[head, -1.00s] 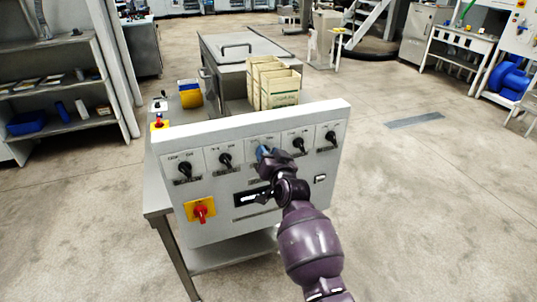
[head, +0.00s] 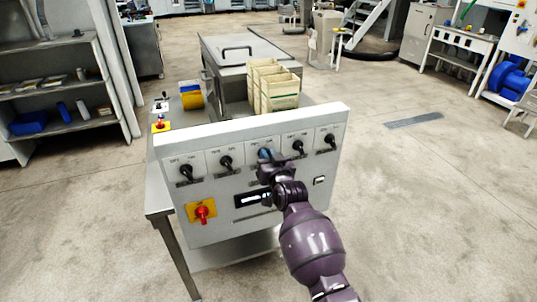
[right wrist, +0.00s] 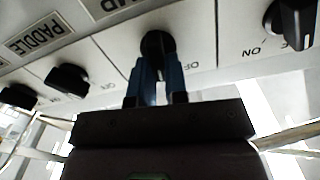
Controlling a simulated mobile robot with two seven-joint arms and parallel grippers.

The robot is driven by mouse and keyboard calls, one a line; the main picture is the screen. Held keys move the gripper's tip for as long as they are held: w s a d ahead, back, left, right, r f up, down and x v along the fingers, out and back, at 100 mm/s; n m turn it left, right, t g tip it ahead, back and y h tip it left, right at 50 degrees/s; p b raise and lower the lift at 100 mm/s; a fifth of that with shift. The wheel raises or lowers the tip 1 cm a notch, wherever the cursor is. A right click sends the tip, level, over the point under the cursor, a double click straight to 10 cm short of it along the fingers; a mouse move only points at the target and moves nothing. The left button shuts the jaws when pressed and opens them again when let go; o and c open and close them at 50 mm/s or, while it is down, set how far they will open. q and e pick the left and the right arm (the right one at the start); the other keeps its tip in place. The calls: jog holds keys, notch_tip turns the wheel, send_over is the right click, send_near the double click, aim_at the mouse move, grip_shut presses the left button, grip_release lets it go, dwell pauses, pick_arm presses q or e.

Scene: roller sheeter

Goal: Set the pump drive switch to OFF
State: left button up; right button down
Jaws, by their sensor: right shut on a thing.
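A light grey control panel (head: 232,204) carries a row of black rotary knobs along its upper part. My right gripper (head: 266,155) is at the middle knob. In the right wrist view its blue fingers (right wrist: 155,80) are shut on this black knob (right wrist: 155,45), one on each side. A label above that knob is cut off, with only its last letters showing, so its full name cannot be read there. An OFF mark shows to the right of the knob. The fingers hide much of the knob, and its exact pointer direction is unclear. My left gripper is not in view.
Neighbouring knobs (head: 225,161) (head: 298,146) stand close on both sides. Cream boxes (head: 276,88) stand behind the panel. The floor at right is clear.

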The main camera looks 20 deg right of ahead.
jog(key=n, duration=0.2)
jog(key=n+p, duration=0.1)
jog(key=n, duration=0.1)
jog(key=n+p, duration=0.1)
jog(key=n, duration=0.1)
jog(key=shift+a, duration=0.25)
jog(key=shift+n, duration=0.3)
jog(key=c, duration=1.1)
grip_release()
jog(key=shift+c, duration=0.2)
